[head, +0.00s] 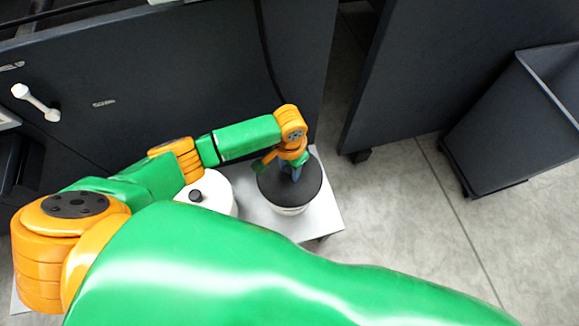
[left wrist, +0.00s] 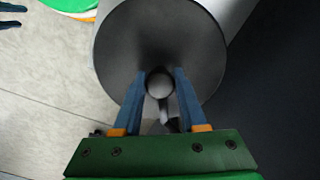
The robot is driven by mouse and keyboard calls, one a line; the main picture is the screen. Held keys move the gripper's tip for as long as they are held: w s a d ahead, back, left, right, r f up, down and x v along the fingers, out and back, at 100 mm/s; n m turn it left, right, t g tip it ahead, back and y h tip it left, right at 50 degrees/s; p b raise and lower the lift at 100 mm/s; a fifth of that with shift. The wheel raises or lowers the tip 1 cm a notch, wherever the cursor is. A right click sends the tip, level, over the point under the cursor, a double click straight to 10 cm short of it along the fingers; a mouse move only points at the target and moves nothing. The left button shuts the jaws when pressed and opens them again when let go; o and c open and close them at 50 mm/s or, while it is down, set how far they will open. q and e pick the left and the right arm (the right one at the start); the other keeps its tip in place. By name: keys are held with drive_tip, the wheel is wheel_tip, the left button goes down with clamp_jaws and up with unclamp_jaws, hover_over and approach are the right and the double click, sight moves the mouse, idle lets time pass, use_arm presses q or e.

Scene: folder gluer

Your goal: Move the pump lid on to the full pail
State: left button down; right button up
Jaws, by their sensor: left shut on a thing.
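The pump lid (head: 272,187) is a round dark disc. In the head view it lies over the top of a white pail (head: 291,210). Whether it touches the rim or hovers just above it, I cannot tell. My left gripper (head: 292,168) is above the disc, pointing down. In the left wrist view the dark disc of the lid (left wrist: 120,50) fills the upper middle, and my left gripper (left wrist: 160,84) has its blue fingers on either side of the round central stem. The pail's inside is hidden.
A second white pail (head: 221,190), with a white top and black cap, stands just left on the same pale platform (head: 325,210). A dark cabinet (head: 200,70) is close behind. A dark bin (head: 510,130) stands at right; the floor between is clear.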

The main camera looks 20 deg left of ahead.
use_arm(q)
drive_tip(key=shift+f, duration=0.15)
drive_tip(key=shift+c, duration=1.9)
unclamp_jaws()
wheel_tip(320, 180, up, 7)
drive_tip(key=p, duration=0.3)
